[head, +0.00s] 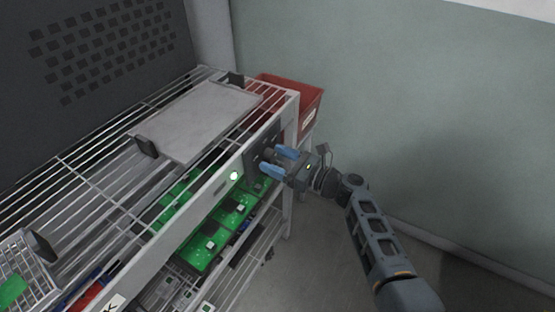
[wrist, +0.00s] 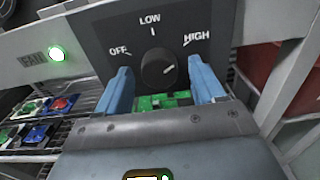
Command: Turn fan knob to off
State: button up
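The fan knob (wrist: 158,69) is a round black dial on a dark panel (wrist: 112,40) marked OFF, LOW and HIGH. Its light pointer line is turned toward HIGH. A FAN label (wrist: 32,60) and a lit green light (wrist: 57,54) are left of the panel. My gripper (wrist: 163,85) is open, with one blue finger at each side below the knob, apart from it. In the head view my gripper (head: 277,162) is at the panel on the rack's front rail, and the knob is hard to make out there.
A wire rack (head: 100,170) holds a flat grey tray (head: 195,120) on top and green circuit boards (head: 215,235) on the shelf below. A red bin (head: 308,98) stands behind the panel end, close to my gripper. Floor to the right is clear.

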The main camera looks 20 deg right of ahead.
jog(key=c, duration=1)
